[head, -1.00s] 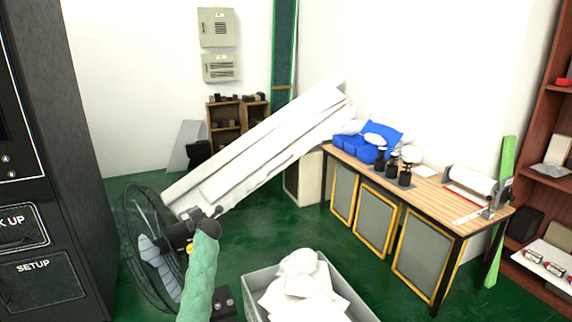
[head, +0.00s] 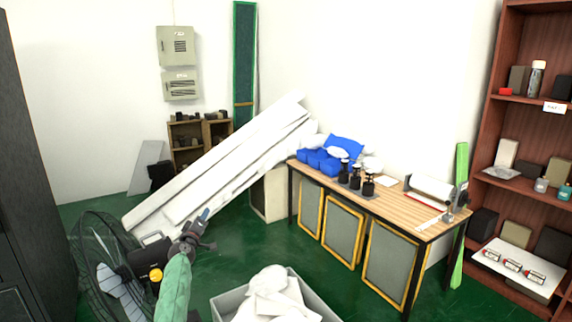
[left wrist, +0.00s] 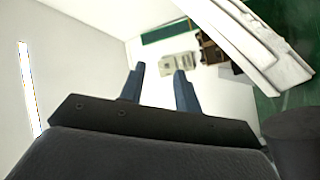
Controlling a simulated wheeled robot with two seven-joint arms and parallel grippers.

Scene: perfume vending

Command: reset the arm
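My left arm, in a pale green sleeve, rises from the bottom of the head view. Its dark left gripper (head: 204,216) points up and away, in front of the stacked white boards. In the left wrist view the two blue-grey fingers of this gripper (left wrist: 159,82) stand apart with nothing between them. Beyond them are a white wall and, at the upper right, the white boards (left wrist: 245,40). My right gripper shows in neither view.
A black fan (head: 100,262) stands left of my arm. A grey bin (head: 217,306) of white sheets is to its right. A wooden table (head: 392,205) holds blue bags and dark bottles. A brown shelf (head: 503,146) stands at the right. Green floor lies between bin and table.

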